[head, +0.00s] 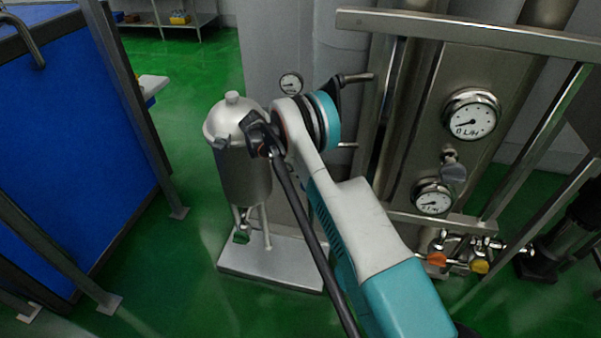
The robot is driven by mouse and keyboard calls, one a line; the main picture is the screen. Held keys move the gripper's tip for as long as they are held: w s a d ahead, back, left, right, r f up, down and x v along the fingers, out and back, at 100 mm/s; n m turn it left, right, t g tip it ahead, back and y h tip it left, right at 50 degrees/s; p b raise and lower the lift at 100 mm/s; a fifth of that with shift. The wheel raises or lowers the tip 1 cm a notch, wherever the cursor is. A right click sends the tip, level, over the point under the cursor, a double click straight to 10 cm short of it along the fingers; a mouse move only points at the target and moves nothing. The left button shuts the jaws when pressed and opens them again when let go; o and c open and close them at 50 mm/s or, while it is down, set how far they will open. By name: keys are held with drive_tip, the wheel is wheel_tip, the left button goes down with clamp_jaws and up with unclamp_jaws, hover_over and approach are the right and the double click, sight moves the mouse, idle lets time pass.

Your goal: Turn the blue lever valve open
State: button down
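No blue lever can be made out in the head view; it may be hidden behind my arm. My arm reaches up from the lower right to a teal-ringed wrist in front of the steel equipment. Dark parts (335,92) beyond the wrist may belong to my gripper, but its fingers are not clear and I cannot tell whether they touch anything. A dark pipe or handle (356,77) sticks out to the right there. An orange lever (437,259) and a yellow lever (480,266) show on the small valves at lower right.
A steel canister (245,178) stands on a metal base plate (260,262) left of my arm. A panel with round gauges (471,114) and steel rails (470,30) is at right. A blue-walled frame (70,140) is at left. Green floor is open between.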

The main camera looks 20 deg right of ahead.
idle(0.4)
drive_tip(key=c, duration=1.5)
unclamp_jaws()
drive_tip(key=shift+w, duration=0.1)
drive_tip(key=shift+r, duration=0.1)
wheel_tip(320, 180, up, 10)
drive_tip(key=shift+f, duration=0.1)
